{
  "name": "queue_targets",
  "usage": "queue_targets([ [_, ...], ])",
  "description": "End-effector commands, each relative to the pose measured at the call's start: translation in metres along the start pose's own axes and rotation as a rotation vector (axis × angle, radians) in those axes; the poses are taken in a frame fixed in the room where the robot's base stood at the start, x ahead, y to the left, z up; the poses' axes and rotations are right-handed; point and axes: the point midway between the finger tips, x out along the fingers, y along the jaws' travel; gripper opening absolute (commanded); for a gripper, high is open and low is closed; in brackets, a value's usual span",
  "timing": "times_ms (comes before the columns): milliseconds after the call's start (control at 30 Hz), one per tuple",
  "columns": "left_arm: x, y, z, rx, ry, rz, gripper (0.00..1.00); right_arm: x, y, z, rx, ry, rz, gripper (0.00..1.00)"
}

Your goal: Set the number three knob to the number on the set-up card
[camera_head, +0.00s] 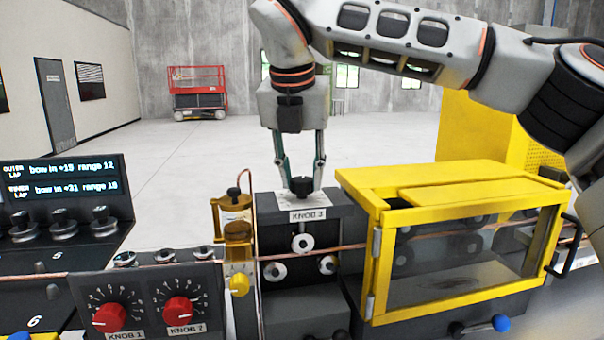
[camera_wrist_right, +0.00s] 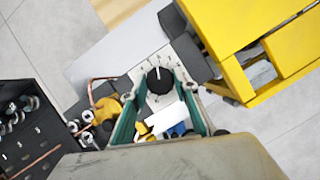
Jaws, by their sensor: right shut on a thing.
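The number three knob (camera_head: 302,187) is black and stands on a white dial plate on top of a dark block. The label KNOB 3 (camera_head: 307,215) is on the block's front edge. My right gripper (camera_head: 302,180) points straight down with a finger on either side of this knob, shut on it. In the right wrist view the knob (camera_wrist_right: 159,80) shows between the green-edged fingers, with a white pointer line; the dial numbers are too small to read. I cannot make out a set-up card. My left gripper is not in view.
A yellow-framed guard box (camera_head: 455,180) stands close right of the knob block. A copper tube (camera_head: 180,261) runs across the front. Red knobs 1 (camera_head: 109,317) and 2 (camera_head: 178,310) are at lower left. A screen (camera_head: 70,190) shows bow and range values. An amber cup (camera_head: 236,222) stands left of the block.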

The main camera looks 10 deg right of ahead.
Motion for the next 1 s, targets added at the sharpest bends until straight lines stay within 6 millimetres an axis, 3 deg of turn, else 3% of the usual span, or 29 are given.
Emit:
queue_targets([
  [733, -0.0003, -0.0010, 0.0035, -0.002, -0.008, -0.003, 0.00, -0.0003, 0.0006, -0.0002, 0.079, 0.001, -0.032, 0.08],
  [767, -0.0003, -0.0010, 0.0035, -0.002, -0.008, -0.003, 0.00, -0.0003, 0.0006, -0.0002, 0.079, 0.001, -0.032, 0.37],
  [800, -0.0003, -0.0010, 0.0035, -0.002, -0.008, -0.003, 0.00, -0.0003, 0.0006, -0.0002, 0.079, 0.001, -0.032, 0.46],
  [1000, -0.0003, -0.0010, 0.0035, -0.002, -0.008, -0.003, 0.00, -0.0002, 0.0006, -0.0001, 0.078, 0.001, -0.032, 0.46],
])
